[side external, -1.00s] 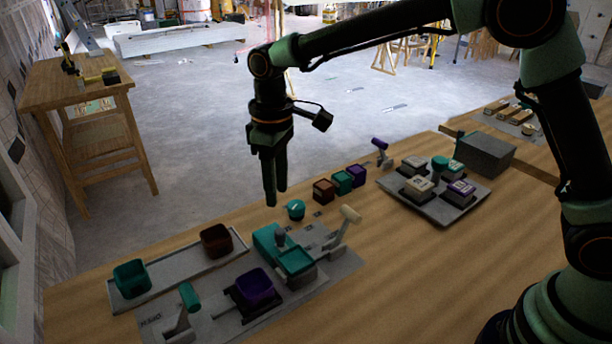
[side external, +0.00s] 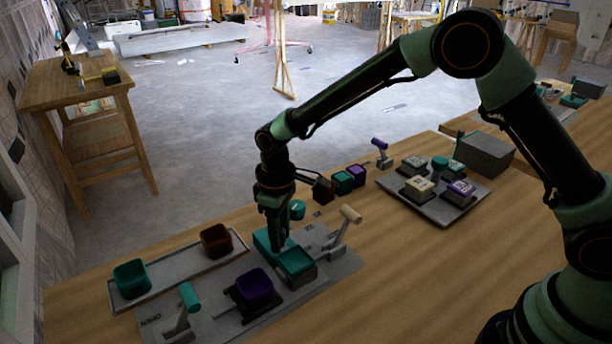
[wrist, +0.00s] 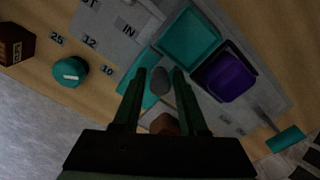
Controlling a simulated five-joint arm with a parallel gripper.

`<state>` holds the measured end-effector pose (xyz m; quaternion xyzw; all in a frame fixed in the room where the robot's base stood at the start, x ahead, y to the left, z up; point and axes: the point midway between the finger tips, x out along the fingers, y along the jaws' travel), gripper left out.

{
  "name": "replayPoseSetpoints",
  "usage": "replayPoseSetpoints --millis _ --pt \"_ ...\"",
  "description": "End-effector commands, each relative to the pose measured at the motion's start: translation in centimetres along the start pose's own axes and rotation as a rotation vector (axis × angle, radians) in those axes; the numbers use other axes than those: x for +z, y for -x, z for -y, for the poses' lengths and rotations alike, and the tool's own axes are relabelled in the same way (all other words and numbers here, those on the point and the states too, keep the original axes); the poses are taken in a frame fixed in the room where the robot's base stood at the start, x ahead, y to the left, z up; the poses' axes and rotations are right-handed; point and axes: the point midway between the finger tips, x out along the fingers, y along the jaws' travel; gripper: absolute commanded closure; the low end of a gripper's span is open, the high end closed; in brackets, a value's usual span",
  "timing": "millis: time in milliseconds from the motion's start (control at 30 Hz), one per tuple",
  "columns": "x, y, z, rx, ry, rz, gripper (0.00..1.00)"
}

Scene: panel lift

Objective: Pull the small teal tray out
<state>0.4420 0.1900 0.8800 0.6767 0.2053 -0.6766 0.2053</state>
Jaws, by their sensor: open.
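The small teal tray (side external: 296,262) sits in a teal-topped fixture on the grey panel (side external: 335,268). It is open-topped and looks empty in the wrist view (wrist: 190,38). A dark grey knob (wrist: 160,81) stands beside it on a teal block (wrist: 130,74). My gripper (side external: 277,243) is lowered over the knob, pointing down. In the wrist view my gripper (wrist: 155,72) is open, with one finger on each side of the knob. Whether the fingers touch it I cannot tell. The knob is hidden behind the fingers in the side view.
A cream-handled lever (side external: 350,214) and a teal-handled lever (side external: 189,297) rise from the panel. A grey tray (side external: 178,273) holds teal and brown cups. Small cubes (side external: 343,181) stand behind. The right front table is clear.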

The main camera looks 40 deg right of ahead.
Motion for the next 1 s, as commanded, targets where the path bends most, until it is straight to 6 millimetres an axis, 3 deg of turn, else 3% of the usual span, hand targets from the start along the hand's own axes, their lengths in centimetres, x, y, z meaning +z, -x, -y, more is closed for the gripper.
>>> replayPoseSetpoints --millis 133,267,1000 --pt "0.01 0.01 0.00 0.000 0.000 0.000 0.58" --pt "0.00 0.03 0.00 0.000 0.000 0.000 1.00" --pt "-0.01 0.11 0.00 0.000 0.000 0.000 1.00"
